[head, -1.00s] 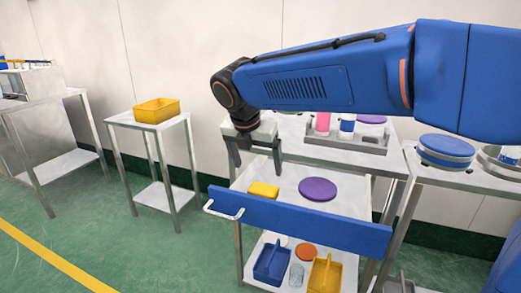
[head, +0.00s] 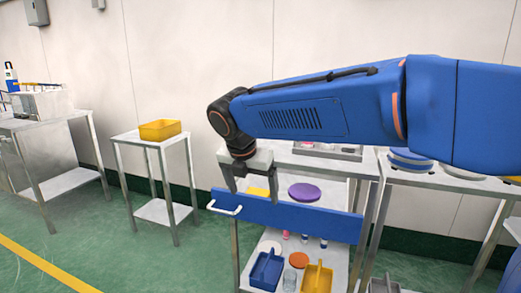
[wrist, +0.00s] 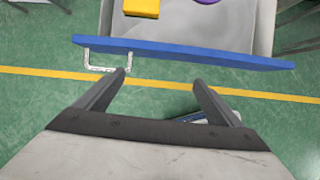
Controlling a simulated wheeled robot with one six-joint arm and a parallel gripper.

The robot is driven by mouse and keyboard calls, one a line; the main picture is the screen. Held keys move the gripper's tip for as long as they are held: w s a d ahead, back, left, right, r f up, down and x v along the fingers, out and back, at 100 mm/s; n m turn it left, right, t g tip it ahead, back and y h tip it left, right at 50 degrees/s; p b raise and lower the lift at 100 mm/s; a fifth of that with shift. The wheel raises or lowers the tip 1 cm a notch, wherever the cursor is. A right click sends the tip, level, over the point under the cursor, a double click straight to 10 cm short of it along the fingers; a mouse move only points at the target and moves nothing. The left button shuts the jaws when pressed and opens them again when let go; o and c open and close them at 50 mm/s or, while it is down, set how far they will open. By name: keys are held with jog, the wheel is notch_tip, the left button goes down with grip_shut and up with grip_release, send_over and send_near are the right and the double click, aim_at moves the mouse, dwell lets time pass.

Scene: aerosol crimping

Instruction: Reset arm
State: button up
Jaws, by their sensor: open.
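My gripper (head: 253,186) hangs from my blue arm with its fingers apart and nothing between them. In the head view it overlaps the blue front board of a metal cart. In the wrist view my gripper (wrist: 162,86) is open over the green floor, on the near side of the blue board (wrist: 185,52). The board's white handle (wrist: 98,62) lies ahead of the left finger and looks close to its tip. I cannot tell whether they touch.
The cart holds a yellow box (head: 257,192) and a purple disc (head: 304,192) on top. Below are a blue caddy (head: 266,271), a yellow caddy (head: 316,279) and an orange disc (head: 299,259). A small table with a yellow bin (head: 160,130) stands left. Green floor is free between them.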

jog(key=s+d+f+m, duration=0.1)
jog(key=s+d+m, duration=0.2)
jog(key=d+m, duration=0.3)
jog(key=s+d+f+m+y, duration=0.1)
jog(key=s+d+m, duration=0.25)
jog(key=d, duration=0.45)
jog(key=s+d+f+m, duration=0.1)
jog(key=s+d+m, duration=0.2)
jog(key=d+m, duration=0.3)
jog(key=s+d+f+m, duration=0.5)
jog(key=s+m, duration=0.3)
jog(key=s+d+f+m, duration=0.4)
jog(key=s+d+m, duration=0.2)
jog(key=s+m, duration=0.1)
jog(key=shift+s+f+m+t+y, duration=0.3)
jog(key=shift+s+f+m, duration=0.05)
jog(key=shift+m, duration=0.2)
jog(key=shift+d, duration=0.1)
